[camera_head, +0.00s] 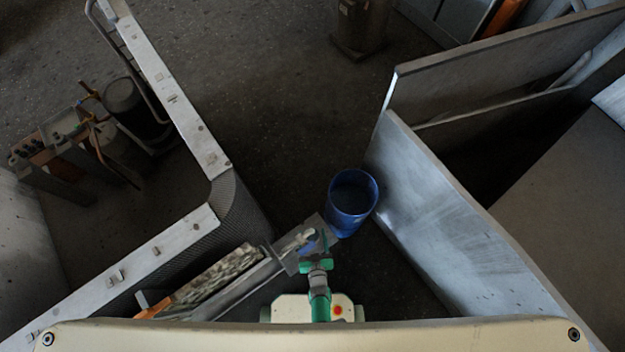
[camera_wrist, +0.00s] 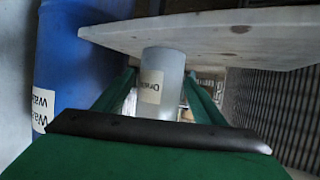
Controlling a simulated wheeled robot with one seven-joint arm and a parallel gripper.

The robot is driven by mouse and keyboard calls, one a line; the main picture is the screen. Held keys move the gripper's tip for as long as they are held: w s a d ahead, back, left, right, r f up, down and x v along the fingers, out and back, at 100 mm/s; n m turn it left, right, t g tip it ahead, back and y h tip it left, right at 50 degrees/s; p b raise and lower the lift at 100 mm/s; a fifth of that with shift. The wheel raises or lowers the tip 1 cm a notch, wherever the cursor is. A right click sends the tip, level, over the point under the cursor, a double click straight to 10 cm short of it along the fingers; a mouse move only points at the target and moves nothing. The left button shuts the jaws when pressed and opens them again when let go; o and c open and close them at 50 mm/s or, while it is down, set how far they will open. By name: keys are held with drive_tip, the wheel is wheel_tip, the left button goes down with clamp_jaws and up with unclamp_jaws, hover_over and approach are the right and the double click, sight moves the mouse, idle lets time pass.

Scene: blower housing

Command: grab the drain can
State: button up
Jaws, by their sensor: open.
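A pale grey cylindrical can (camera_wrist: 168,72) with a cream label shows in the wrist view. It appears to be the drain can; its label is only partly readable. My gripper (camera_wrist: 162,90) is open, with one green finger on each side of the can in the picture. I cannot tell whether either finger touches it. A pale slab (camera_wrist: 215,38) meets the can's upper end in the picture. In the head view my green gripper (camera_head: 317,264) is beside a narrow grey ledge, and I cannot make out the can there.
A blue drum (camera_head: 351,203) stands close by; it also shows at the left of the wrist view (camera_wrist: 72,70). A pale panel (camera_head: 465,225) closes off the right, and a mesh-sided wall (camera_head: 243,210) the left. Dark floor beyond the drum is open.

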drive_tip(key=shift+w, duration=0.25)
drive_tip(key=shift+s+a, duration=0.1)
drive_tip(key=shift+c, duration=0.3)
drive_tip(key=shift+s+d, duration=0.1)
drive_tip(key=shift+d, duration=0.1)
drive_tip(key=c, duration=1.1)
drive_tip(key=shift+r, duration=0.1)
